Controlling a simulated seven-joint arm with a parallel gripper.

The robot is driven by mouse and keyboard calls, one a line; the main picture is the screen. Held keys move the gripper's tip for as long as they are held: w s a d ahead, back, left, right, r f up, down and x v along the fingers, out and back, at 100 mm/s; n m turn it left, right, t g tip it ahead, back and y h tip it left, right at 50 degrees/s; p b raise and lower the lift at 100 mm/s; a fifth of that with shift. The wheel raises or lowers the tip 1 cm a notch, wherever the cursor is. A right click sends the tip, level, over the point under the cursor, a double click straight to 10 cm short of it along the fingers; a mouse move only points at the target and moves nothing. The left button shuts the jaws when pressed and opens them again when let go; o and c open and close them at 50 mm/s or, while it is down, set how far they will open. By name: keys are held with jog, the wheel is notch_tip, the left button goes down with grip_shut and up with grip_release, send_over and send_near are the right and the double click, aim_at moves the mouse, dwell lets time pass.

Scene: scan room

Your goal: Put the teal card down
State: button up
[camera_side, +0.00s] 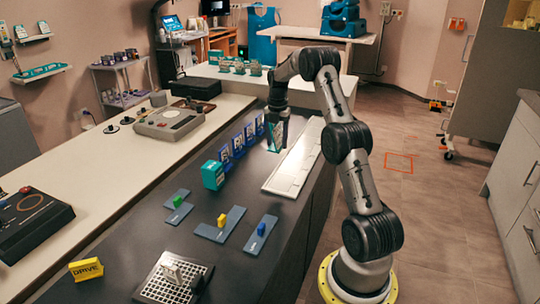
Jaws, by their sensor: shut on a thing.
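My gripper (277,128) points down over the dark counter, near the far end of the row of standing cards. It is shut on the teal card (274,138), which is upright below the fingers and small in this view. I cannot tell whether the card's lower edge touches the counter. Several blue cards (238,144) stand upright in a row to the left of the gripper.
A long pale tray (293,165) lies just right of the held card. A teal box (213,175) stands at the row's near end. Grey-blue plates with small blocks (219,224), a grid tray (158,292) and a yellow DRIVE block (86,269) are nearer.

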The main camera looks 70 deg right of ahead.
send_over(270, 161)
notch_tip(270, 161, down, 7)
jog(key=shift+s+r, duration=0.1)
jog(key=shift+r, duration=0.05)
jog(key=shift+d+f, duration=0.15)
jog(key=shift+f, duration=1.6)
jog(key=shift+f, duration=0.2)
jog(key=o, duration=1.1)
jog(key=shift+r, duration=0.15)
